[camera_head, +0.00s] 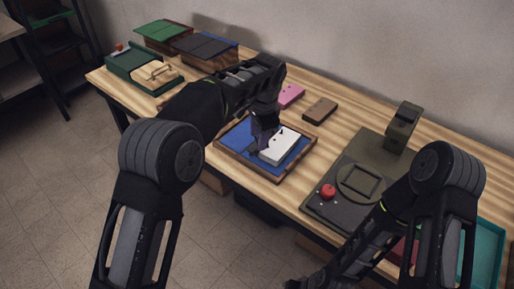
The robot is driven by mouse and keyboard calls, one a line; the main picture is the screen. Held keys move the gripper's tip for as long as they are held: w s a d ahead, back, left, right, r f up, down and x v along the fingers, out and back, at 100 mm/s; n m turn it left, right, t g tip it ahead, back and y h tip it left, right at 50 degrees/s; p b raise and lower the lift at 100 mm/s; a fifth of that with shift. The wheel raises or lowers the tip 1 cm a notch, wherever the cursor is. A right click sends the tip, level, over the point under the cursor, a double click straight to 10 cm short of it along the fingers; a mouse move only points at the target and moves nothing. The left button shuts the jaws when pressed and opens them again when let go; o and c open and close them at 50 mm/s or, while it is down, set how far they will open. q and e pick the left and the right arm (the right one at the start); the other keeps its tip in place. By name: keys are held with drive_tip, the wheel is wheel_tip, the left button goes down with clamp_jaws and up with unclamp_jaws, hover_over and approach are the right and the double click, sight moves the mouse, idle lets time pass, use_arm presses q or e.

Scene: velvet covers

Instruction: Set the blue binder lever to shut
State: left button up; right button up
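No blue binder with a clear lever can be made out. The clearest blue thing is a wood-rimmed tray with a blue bed (236,137) in the middle of the table. A white block (281,147) with small dark marks lies on it. My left gripper (264,147) reaches down over the tray, at the left side of the white block. Its fingertips are small and dark, so I cannot tell whether they are open or touch the block. My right gripper (298,284) is low at the bottom edge, in front of the table, and only partly visible.
A dark machine (322,208) with a red knob (328,191) and raised head (402,127) stands right of the tray. Pink (291,95) and brown (320,110) blocks lie behind.

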sight(257, 150)
use_arm(q)
drive_tip(key=f, duration=0.4)
drive_tip(key=w+f+p, duration=0.1)
drive_tip(key=f, duration=0.1)
drive_tip(key=shift+a+f, duration=0.15)
drive_tip(key=shift+a, duration=0.15)
clamp_jaws()
